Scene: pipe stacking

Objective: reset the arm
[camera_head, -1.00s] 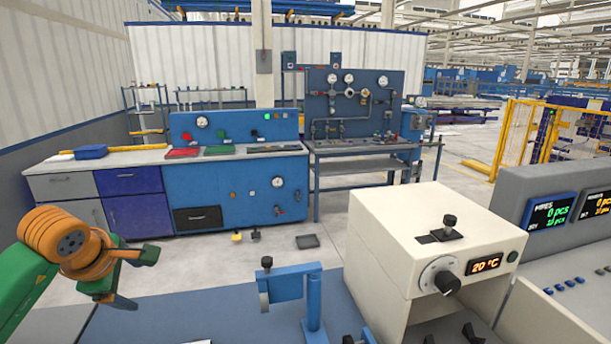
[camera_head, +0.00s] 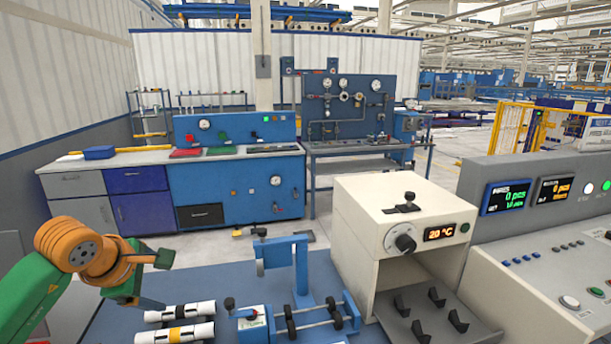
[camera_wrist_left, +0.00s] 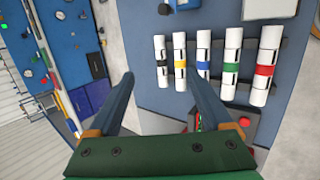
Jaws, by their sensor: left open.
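My left arm comes in from the left in the head view. Its green and orange left gripper (camera_head: 160,281) is open and empty, held above the left part of the blue-grey table (camera_head: 222,282). The left wrist view shows its two dark fingers spread apart (camera_wrist_left: 157,80) with nothing between them. Beyond the fingertips, several white pipes lie in a row on a dark rack, with black (camera_wrist_left: 162,70), yellow (camera_wrist_left: 180,64), blue (camera_wrist_left: 203,64), green (camera_wrist_left: 231,68) and red (camera_wrist_left: 265,70) bands. The black-banded (camera_head: 180,310) and yellow-banded (camera_head: 176,334) pipes show low in the head view. My right gripper is not in view.
A blue stand (camera_head: 301,270) and a small roller fixture (camera_head: 312,318) stand mid-table. A cream heater box (camera_head: 398,215) reading 20 °C, with dark cradles in front, stands to their right. A control console (camera_head: 540,260) fills the right. Workbenches stand behind, across open floor.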

